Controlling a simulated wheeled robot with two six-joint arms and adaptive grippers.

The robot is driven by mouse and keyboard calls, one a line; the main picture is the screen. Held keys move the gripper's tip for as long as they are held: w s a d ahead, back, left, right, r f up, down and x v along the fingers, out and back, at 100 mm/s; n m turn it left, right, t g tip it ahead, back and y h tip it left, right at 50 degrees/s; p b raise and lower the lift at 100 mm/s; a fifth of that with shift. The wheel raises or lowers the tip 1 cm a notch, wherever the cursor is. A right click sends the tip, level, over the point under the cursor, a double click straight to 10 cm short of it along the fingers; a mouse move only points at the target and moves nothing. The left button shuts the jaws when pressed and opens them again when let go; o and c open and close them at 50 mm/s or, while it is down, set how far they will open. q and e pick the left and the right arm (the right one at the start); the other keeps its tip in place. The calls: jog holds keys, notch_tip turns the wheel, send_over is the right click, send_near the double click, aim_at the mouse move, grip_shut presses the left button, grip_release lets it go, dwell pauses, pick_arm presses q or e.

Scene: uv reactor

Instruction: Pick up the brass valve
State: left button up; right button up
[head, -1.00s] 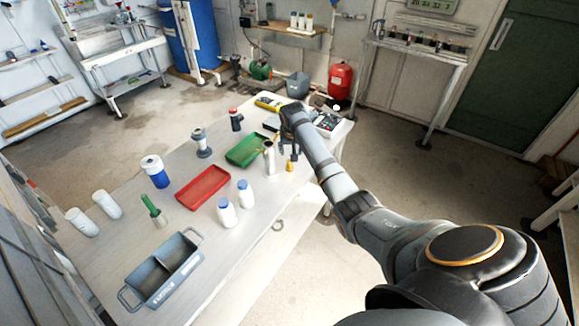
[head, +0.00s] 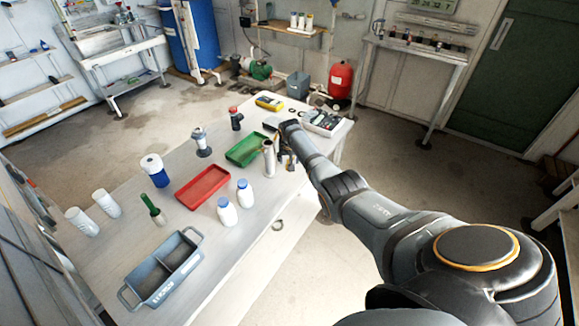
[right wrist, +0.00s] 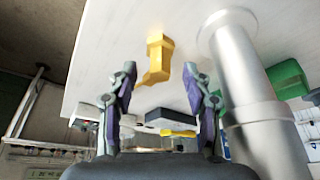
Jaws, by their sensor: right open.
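The brass valve (right wrist: 156,58) is a small yellow-gold piece on the white tabletop in the right wrist view. In the head view only a bit of the brass valve (head: 291,163) shows beside my right gripper, which hides the rest. My right gripper (right wrist: 160,75) is open, with its two fingers apart and the valve in line with the gap between their tips. No contact shows. In the head view the right gripper (head: 282,158) is low over the far right part of the table. My left gripper is not in view.
A silver cylinder (right wrist: 245,85) stands close to the right finger; it also shows in the head view (head: 268,160). A meter (head: 322,122) sits behind the gripper.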

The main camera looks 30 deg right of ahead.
jog(key=shift+x, duration=0.8)
jog(key=shift+r, duration=0.1)
jog(key=shift+c, duration=0.2)
grip_shut()
jog(key=shift+r, duration=0.1)
